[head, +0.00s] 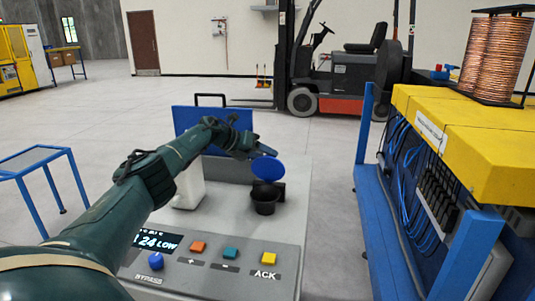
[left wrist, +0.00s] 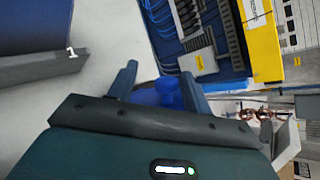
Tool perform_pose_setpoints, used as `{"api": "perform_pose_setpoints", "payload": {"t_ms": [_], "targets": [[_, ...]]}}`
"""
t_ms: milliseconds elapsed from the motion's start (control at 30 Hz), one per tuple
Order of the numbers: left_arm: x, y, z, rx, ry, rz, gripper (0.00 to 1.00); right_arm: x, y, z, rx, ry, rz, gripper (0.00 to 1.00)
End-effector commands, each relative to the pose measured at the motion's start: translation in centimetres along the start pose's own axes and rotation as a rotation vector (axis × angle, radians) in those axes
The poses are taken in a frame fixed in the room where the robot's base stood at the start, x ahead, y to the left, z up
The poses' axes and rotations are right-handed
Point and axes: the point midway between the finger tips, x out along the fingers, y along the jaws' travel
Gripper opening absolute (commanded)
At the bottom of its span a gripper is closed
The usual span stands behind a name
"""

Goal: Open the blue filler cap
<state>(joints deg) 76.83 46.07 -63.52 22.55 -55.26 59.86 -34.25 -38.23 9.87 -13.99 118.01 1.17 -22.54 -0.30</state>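The blue filler cap (head: 268,168) shows in the head view as a blue disc, tilted up above the black filler cup (head: 264,204), whose mouth is uncovered. My left gripper (head: 265,150) is at the cap's upper edge; I cannot tell in the head view whether they touch. In the left wrist view, the two fingers of my left gripper (left wrist: 160,82) stand apart, with the blue cap (left wrist: 168,95) partly showing between and beyond them. A gap shows beside the cap's raised part, so the gripper looks open. My right gripper is in neither view.
A white container (head: 188,188) stands under my left forearm on the grey console (head: 210,243). The console front has a blue knob (head: 156,261) and coloured buttons. A blue rack with yellow covers (head: 468,140) stands to the right. A blue panel (head: 212,118) rises behind.

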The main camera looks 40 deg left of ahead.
Motion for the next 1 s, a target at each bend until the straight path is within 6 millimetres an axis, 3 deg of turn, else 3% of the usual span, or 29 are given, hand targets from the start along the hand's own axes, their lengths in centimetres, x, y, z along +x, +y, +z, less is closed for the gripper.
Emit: {"api": "perform_pose_setpoints", "payload": {"t_ms": [1000], "targets": [[-7.0, 0.3, 2.3, 0.000, -0.002, 0.001, 0.49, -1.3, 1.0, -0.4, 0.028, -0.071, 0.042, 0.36]]}}
